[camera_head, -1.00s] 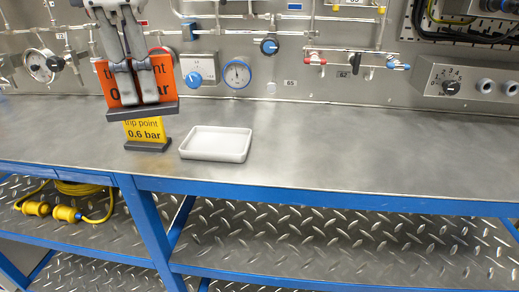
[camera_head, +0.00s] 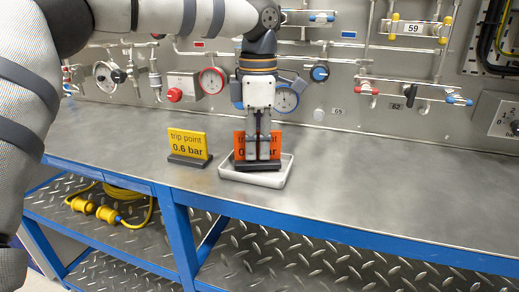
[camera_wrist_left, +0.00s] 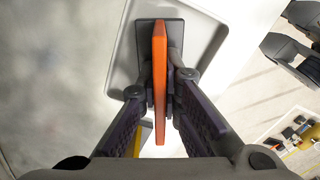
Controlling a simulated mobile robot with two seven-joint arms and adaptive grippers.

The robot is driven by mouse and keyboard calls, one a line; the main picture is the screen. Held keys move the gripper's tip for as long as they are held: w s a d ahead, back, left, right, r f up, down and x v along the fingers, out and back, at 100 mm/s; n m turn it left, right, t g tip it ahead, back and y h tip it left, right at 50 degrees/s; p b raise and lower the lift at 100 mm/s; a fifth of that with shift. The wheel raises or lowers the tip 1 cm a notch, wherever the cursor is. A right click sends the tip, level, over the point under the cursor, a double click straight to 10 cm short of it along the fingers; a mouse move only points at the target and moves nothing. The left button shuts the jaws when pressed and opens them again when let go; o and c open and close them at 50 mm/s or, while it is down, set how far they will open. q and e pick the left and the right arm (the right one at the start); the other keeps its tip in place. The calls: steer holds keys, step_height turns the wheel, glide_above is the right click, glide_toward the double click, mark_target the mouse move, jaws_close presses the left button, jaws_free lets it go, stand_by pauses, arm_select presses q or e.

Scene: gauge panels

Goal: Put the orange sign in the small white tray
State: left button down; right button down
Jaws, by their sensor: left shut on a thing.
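My left gripper (camera_head: 264,156) is shut on the orange sign (camera_head: 239,146), which stands upright with its dark base (camera_head: 257,166) down. The base is within the outline of the small white tray (camera_head: 252,180) on the bench. I cannot tell whether it rests on the tray floor. In the left wrist view the gripper (camera_wrist_left: 161,85) has its two fingers on either side of the orange sign (camera_wrist_left: 159,70), above the tray (camera_wrist_left: 126,55). The fingers hide part of the sign's lettering. My right gripper is not in view.
A yellow sign (camera_head: 187,143) reading 0.6 bar stands on the bench just left of the tray. Behind are gauges (camera_head: 212,80), valves and pipes on the panel. The bench top (camera_head: 370,180) to the right is clear. A blue-framed edge runs along the front.

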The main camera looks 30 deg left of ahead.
mark_target(257, 131)
arm_select(q)
steer(key=shift+s+f, duration=0.1)
steer(key=shift+f, duration=0.25)
steer(key=shift+f, duration=0.1)
steer(key=c, duration=1.8)
jaws_free()
step_height(257, 131, up, 12)
steer(key=shift+r, duration=0.1)
